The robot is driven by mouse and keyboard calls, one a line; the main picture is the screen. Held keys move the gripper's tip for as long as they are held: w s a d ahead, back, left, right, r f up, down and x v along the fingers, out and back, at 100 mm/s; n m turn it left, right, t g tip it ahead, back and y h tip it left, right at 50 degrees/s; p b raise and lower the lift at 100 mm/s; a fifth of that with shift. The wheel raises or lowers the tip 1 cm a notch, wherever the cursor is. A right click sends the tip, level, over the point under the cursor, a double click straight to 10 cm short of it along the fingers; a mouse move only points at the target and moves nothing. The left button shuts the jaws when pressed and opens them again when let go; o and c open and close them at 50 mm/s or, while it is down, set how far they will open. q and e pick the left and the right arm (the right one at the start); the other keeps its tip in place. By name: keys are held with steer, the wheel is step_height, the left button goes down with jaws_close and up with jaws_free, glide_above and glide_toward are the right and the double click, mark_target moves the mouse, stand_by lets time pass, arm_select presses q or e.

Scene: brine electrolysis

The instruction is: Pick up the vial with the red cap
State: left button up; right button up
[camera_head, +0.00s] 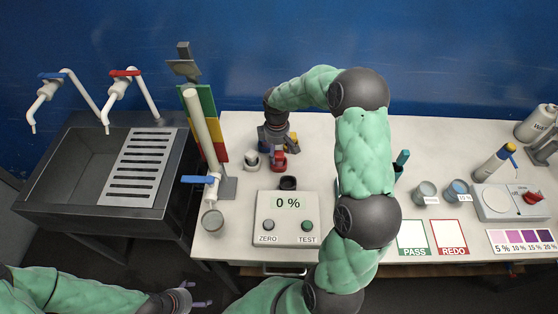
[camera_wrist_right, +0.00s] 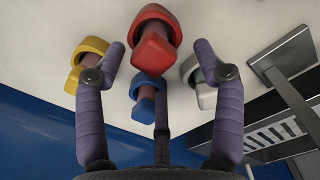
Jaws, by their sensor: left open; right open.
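The red-capped vial (camera_wrist_right: 152,52) is upright in a red ring and lies between the fingertips of my right gripper (camera_wrist_right: 161,54) in the wrist view. The fingers are spread and stand apart from it. In the head view the red vial (camera_head: 279,161) shows just in front of my right gripper (camera_head: 275,146). A blue-capped vial (camera_wrist_right: 143,110) is close to the rear finger. A yellow-capped vial (camera_wrist_right: 73,80) and a white-capped vial (camera_wrist_right: 205,97) stand outside the two front fingers. My left gripper (camera_head: 202,298) is open and empty, below the table front.
The tester box (camera_head: 287,233) reading 0 % stands in front of the vials, with a dark cup (camera_head: 288,183) behind it. A tall stand (camera_head: 228,187) with a colour board and the sink (camera_head: 65,167) are left. My right arm hides part of the table's middle.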

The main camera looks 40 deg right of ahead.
mark_target(278, 154)
steer(key=f, duration=0.4)
steer(key=shift+d+f+b, duration=0.2)
steer(key=shift+f+b, duration=0.05)
steer(key=shift+b, duration=0.1)
steer(key=c, duration=1.2)
steer(key=shift+r, duration=0.1)
